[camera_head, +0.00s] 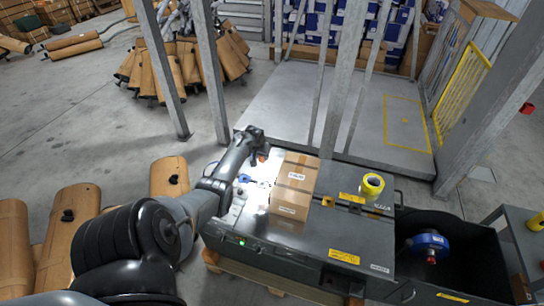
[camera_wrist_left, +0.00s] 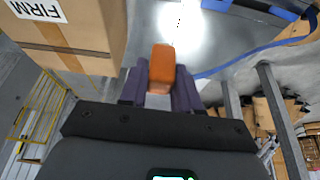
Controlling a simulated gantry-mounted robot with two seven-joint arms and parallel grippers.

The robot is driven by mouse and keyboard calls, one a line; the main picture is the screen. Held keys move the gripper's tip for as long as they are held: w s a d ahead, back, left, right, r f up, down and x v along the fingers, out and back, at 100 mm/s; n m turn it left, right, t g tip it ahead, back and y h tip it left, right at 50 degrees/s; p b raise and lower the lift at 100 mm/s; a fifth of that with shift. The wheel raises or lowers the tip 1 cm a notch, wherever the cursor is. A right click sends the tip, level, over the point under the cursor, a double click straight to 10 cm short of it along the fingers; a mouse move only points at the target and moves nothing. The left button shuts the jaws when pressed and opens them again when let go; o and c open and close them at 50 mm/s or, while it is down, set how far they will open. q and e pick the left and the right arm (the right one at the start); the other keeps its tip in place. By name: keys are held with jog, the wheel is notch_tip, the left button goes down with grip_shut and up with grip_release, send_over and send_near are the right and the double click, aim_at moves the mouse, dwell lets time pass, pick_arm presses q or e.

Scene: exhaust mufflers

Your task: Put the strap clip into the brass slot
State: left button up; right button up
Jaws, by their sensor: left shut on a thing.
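My left gripper (camera_head: 259,153) hangs over the left part of the grey workbench (camera_head: 270,242), left of a cardboard box. In the left wrist view its dark fingers (camera_wrist_left: 161,85) are shut on a small orange block (camera_wrist_left: 162,62), which looks like the strap clip. A blue strap (camera_wrist_left: 235,62) runs from near the fingers toward the upper right; whether it joins the orange block is unclear. A blue piece (camera_head: 244,178) lies on the bench in the head view. I cannot make out the brass slot. My right gripper is not in view.
The cardboard box (camera_head: 292,190) stands close beside the gripper. A yellow tape roll (camera_head: 372,186) sits at the bench's right. A dark bin (camera_head: 468,258) with a blue round object (camera_head: 428,243) stands farther right. Metal posts (camera_head: 212,75) rise behind the bench.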

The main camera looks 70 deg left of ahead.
pick_arm(q)
jog(key=shift+w+d+r, duration=0.1)
jog(key=shift+d+r, duration=0.05)
jog(key=shift+r, duration=0.05)
jog(key=w+d+b, duration=0.1)
jog(key=w+d, duration=0.1)
jog(key=w, duration=0.2)
jog(key=w+d+b, duration=0.1)
jog(key=w+d, duration=0.2)
jog(key=w, duration=0.1)
jog(key=w+d+b, duration=0.1)
jog(key=w+d, duration=0.2)
jog(key=w, duration=0.1)
jog(key=shift+w+d+f, duration=0.1)
jog(key=shift+d+f, duration=0.05)
jog(key=shift+d, duration=0.05)
jog(key=w+d+b, duration=0.8)
jog(key=w+b, duration=0.2)
jog(key=w, duration=0.2)
jog(key=w+d+f+b, duration=0.1)
jog(key=w+f+b, duration=0.1)
jog(key=f+b, duration=0.2)
jog(key=w+d+f+b, duration=0.2)
jog(key=f+b, duration=0.2)
jog(key=f, duration=0.3)
jog(key=shift+f, duration=0.35)
jog(key=shift+f+b, duration=0.1)
jog(key=shift+b, duration=0.2)
